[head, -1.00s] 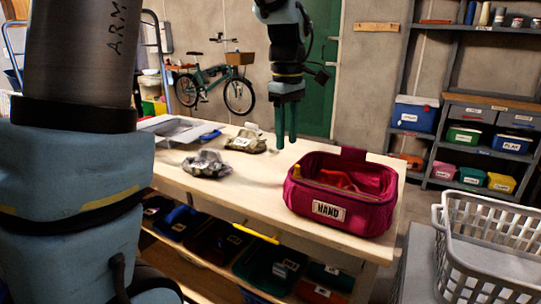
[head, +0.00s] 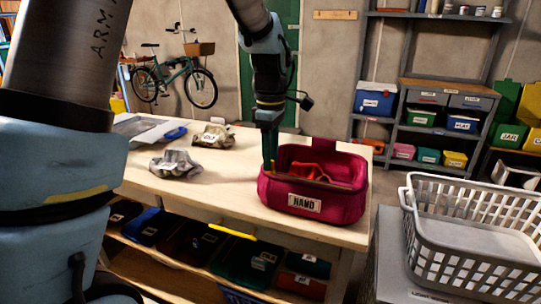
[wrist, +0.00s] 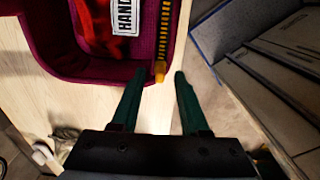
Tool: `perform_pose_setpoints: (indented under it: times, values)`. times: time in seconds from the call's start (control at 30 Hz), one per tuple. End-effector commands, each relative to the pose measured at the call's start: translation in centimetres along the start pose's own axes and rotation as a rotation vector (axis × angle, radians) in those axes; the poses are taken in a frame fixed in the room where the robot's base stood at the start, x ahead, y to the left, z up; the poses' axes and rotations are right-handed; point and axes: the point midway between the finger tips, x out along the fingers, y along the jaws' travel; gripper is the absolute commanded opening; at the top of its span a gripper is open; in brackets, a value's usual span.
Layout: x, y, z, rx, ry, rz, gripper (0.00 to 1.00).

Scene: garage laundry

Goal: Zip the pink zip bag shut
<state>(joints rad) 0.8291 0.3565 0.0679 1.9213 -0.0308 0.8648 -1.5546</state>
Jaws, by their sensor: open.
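The pink zip bag (head: 345,210) stands on the wooden table with its top open and a "HAND" label on its front. Red contents (head: 312,172) show inside. In the wrist view the bag (wrist: 75,62) fills the upper left, with a yellow zip track along its rim ending in an orange-yellow zip pull (wrist: 160,71). My gripper (head: 270,165) is low at the bag's left end. In the wrist view my gripper (wrist: 157,82) has its two green fingers apart, with the pull just beyond and between the fingertips. Nothing is held. Contact with the bag cannot be told.
The table (head: 225,192) has free room left of the bag. A crumpled grey item (head: 175,164) and another labelled one (head: 213,137) lie there. A grey laundry basket (head: 475,235) stands at the right. Bins fill the shelf below the tabletop.

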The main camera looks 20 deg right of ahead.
Motion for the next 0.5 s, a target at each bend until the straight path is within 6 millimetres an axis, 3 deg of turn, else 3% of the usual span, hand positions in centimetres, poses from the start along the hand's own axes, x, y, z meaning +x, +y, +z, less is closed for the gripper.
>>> perform_pose_setpoints:
  times: [0.37, 0.5]
  values:
    - [0.60, -0.03, -0.02, 0.000, 0.000, 0.000, 0.45]
    - [0.58, -0.02, -0.02, 0.000, 0.000, 0.000, 0.29]
